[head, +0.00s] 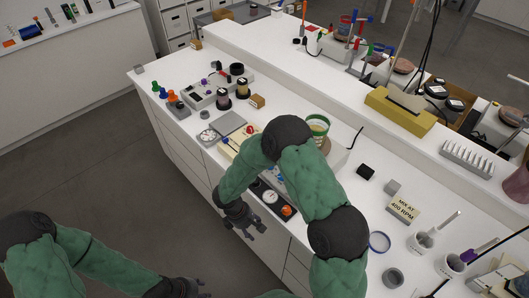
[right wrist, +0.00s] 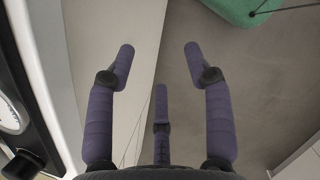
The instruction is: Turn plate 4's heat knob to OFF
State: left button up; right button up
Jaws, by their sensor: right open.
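My right gripper (head: 243,222) is open and empty in front of the bench's front edge, beside a dark control panel (head: 258,188) partly hidden by my right arm. This panel carries a white dial (head: 270,196) and an orange-red knob (head: 287,210). In the right wrist view my spread purple fingers (right wrist: 160,65) touch nothing; a white dial (right wrist: 8,115) and a black knob (right wrist: 22,165) show at the left edge. I cannot read a plate number or the knob's setting. My left gripper (head: 188,289) is at the bottom edge, cut off, its opening unclear.
A cream unit (head: 228,147) with blue and red knobs stands left of my right arm. A sign reading MIX AT 400 RPM (head: 403,208), beakers (head: 421,243) and a blue-rimmed dish (head: 379,241) stand to the right. Floor (head: 110,185) left of the bench is clear.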

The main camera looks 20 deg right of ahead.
jog(key=w+d+r+n+t+h+p, duration=0.1)
jog(key=w+d+r+t+h+p, duration=0.15)
jog(key=w+r, duration=0.55)
jog(key=w+d+r+n+t+h+p, duration=0.2)
jog(key=w+r+h, duration=0.25)
jog(key=r, duration=0.75)
jog(key=shift+y, duration=0.3)
jog(key=x, duration=1)
jog(key=shift+w+d+f, duration=0.2)
jog(key=shift+w+d, duration=0.05)
pick_arm(q)
notch_tip(320, 180, up, 7)
jog(key=shift+s+f, duration=0.1)
pick_arm(e)
grip_shut()
